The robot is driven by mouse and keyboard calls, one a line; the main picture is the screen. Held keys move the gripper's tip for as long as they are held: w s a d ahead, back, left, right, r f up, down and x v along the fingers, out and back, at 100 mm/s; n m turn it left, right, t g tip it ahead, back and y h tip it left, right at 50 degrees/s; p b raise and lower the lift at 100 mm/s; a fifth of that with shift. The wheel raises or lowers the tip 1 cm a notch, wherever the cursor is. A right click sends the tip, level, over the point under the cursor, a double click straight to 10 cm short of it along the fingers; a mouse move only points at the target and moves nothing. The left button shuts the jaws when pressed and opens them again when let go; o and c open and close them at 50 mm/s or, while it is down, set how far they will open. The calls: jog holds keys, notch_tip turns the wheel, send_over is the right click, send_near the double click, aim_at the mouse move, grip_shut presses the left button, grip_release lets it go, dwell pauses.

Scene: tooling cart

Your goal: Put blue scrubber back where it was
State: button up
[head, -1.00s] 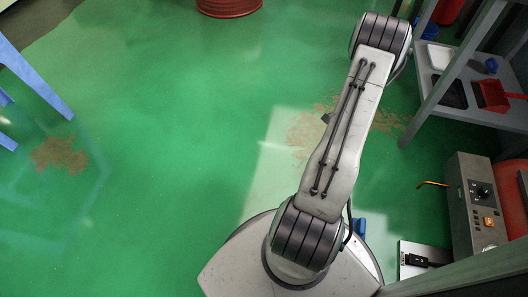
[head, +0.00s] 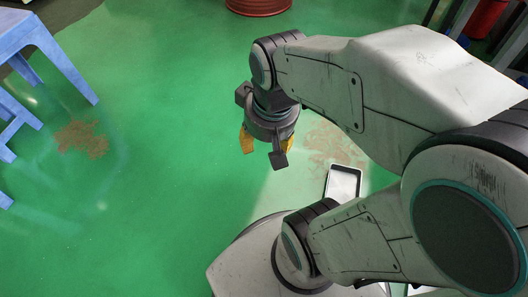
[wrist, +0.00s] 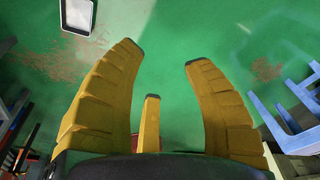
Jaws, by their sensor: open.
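I cannot make out the blue scrubber in either view now. My arm covers much of the right of the head view, including most of the cart area.
A shallow white-rimmed tray (head: 345,168) shows beside my arm, and at the top left of the wrist view (wrist: 76,33). A blue stool (head: 45,42) stands at left. A red drum (head: 258,6) is at the back. The middle floor is clear.

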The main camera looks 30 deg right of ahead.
jog(key=shift+s+a+r+n, duration=0.1)
jog(key=shift+s+a+n, duration=0.35)
jog(key=shift+s, duration=0.3)
jog(key=shift+s+a+n, duration=0.35)
jog(key=shift+s+a, duration=0.2)
jog(key=shift+s, duration=0.2)
